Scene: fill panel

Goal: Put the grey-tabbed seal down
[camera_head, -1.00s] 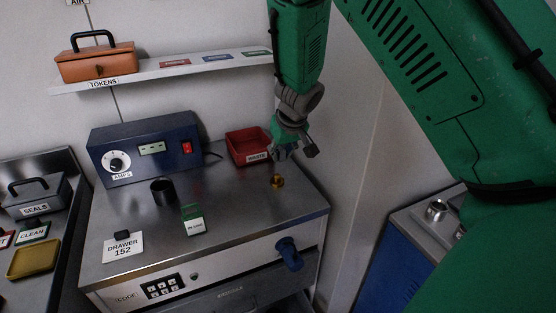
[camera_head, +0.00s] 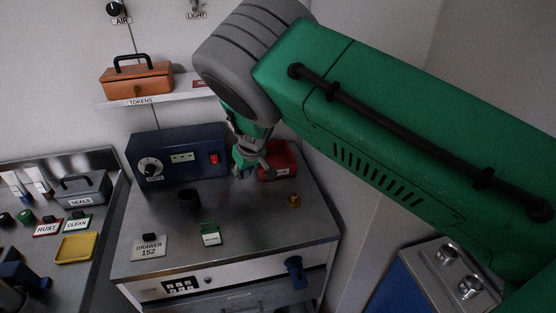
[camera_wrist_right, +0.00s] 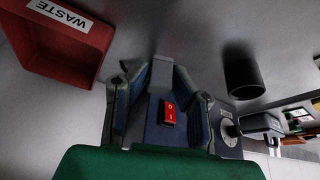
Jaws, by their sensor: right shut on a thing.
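My right gripper (camera_head: 243,170) is above the steel counter (camera_head: 250,215), between the dark blue AMPS box (camera_head: 178,157) and the red WASTE bin (camera_head: 277,162). In the right wrist view its two fingers (camera_wrist_right: 162,85) stand either side of a small grey piece (camera_wrist_right: 162,72), which looks like the seal's grey tab. The rest of the seal is hidden or too small to make out. The gripper is clear of the counter top. My left gripper is not in view.
A brass fitting (camera_head: 294,200), a black cup (camera_head: 189,198), a green-framed card (camera_head: 210,234) and a DRAWER 152 plate (camera_head: 149,248) are on the counter. A SEALS box (camera_head: 82,188) and a yellow tray (camera_head: 76,248) are at left. The middle counter is free.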

